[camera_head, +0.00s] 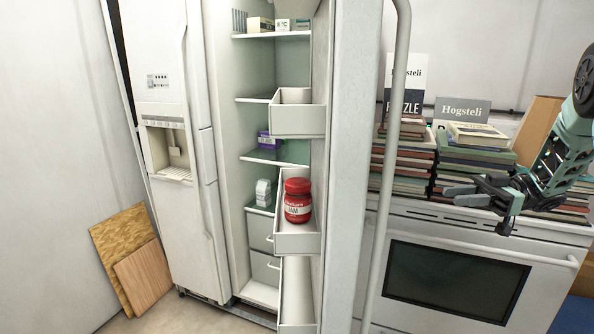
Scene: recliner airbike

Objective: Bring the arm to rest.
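My arm (562,150), teal and black, reaches in from the right edge and bends down to the left. My gripper (455,195) is at its end, with grey fingers pointing left, in front of the book stacks and above the oven front. Nothing shows between the fingers. They are small and seen at a slant, so I cannot tell whether they are apart or closed. A red jam jar (297,201) stands upright in a white door bin (297,244) of the open fridge, well left of my gripper.
The open fridge door (352,160) and its long handle (384,150) stand between the fridge shelves and my gripper. A white oven (452,275) with book stacks (404,150) on top is at right. Wooden boards (142,272) lean on the wall at left.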

